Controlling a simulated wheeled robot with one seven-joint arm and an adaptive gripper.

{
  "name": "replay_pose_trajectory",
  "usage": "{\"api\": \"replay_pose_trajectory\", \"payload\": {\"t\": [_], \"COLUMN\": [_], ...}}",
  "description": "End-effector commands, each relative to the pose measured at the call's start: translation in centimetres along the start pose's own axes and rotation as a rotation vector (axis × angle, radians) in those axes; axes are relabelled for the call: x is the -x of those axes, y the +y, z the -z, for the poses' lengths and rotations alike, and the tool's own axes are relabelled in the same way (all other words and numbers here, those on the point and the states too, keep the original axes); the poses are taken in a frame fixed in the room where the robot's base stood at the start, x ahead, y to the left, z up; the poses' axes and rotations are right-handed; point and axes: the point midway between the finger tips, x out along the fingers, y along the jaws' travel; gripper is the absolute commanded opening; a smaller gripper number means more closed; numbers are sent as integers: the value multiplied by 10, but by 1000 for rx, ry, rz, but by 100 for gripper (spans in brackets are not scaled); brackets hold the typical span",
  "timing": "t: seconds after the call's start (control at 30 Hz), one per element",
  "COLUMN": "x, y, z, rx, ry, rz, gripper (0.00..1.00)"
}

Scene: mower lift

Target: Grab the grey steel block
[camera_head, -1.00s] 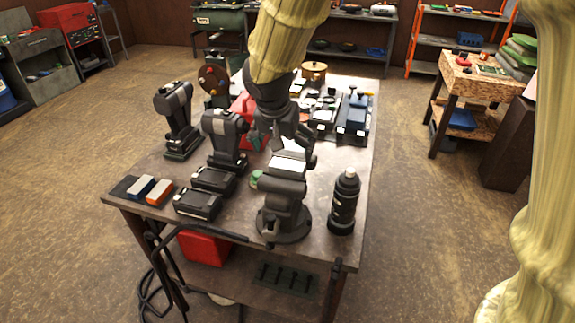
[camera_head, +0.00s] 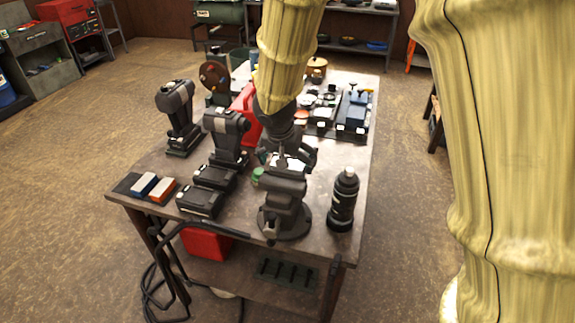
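A dark bench vise (camera_head: 284,190) stands near the front of the workbench (camera_head: 345,262). A pale, bright block-like surface (camera_head: 287,164) shows just behind and above the vise jaws. It may be the grey steel block, but my gripper partly hides it. My gripper (camera_head: 286,157) points down over the vise, its dark fingers spread to either side of the pale surface. The fingers look open, with the right one clear of it. I cannot tell whether either finger touches it.
A black bottle (camera_head: 343,200) stands close to the right of the vise. Dark power tools (camera_head: 226,140) and battery packs (camera_head: 200,202) stand to the left. Sharpening blocks (camera_head: 162,190) lie at the front left corner. A red case (camera_head: 247,112) and parts trays (camera_head: 352,112) are behind.

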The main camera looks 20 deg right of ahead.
Motion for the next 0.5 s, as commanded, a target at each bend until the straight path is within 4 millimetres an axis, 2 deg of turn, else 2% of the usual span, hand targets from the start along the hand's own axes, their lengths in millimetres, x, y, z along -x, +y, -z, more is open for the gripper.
{"api": "replay_pose_trajectory", "payload": {"t": [0.27,0.5], "x": [-1,-1], "y": [0,0], "z": [0,0], "rx": [0,0], "ry": [0,0], "rz": [0,0], "gripper": [100,56]}}
